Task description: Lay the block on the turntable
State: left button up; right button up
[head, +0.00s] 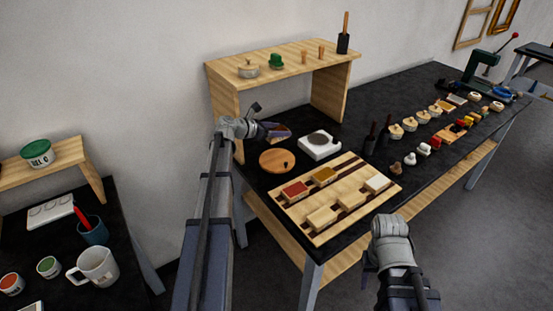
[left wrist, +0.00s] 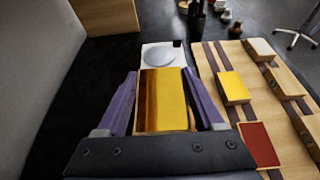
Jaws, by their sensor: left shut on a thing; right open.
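My left gripper (head: 272,127) is shut on the block (head: 280,134), which it holds above the back part of the table. In the left wrist view the block (left wrist: 168,100) sits between the two purple fingers (left wrist: 160,103), with a golden face and a brown band on its left.
A white device with a grey round plate (head: 313,151) stands right of the disc; it also shows in the left wrist view (left wrist: 150,47). A striped board (head: 318,237) with several blocks lies in front. A wooden shelf (head: 225,75) stands behind. Dark bottles (head: 370,142) stand to the right.

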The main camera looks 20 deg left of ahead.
pick_arm(q)
jog(key=b, duration=0.6)
send_over(279, 158)
jog(key=shift+w+a+f, duration=0.1)
jog(key=shift+f, duration=3.05)
jog(key=shift+f+b, duration=0.1)
jog(key=shift+b, duration=0.2)
notch_tip(279, 158, down, 4)
jog(key=b, duration=0.3)
jog(key=shift+r, duration=0.25)
jog(key=shift+f+b, duration=0.2)
jog(key=shift+b, duration=0.2)
jog(key=o, duration=1.4)
jog(key=shift+s+a+r+p, duration=0.1)
jog(key=shift+s+r+p, duration=0.15)
jog(key=shift+r+p, duration=0.15)
jog(key=shift+p+v, duration=2.1)
jog(key=shift+v, duration=3.65)
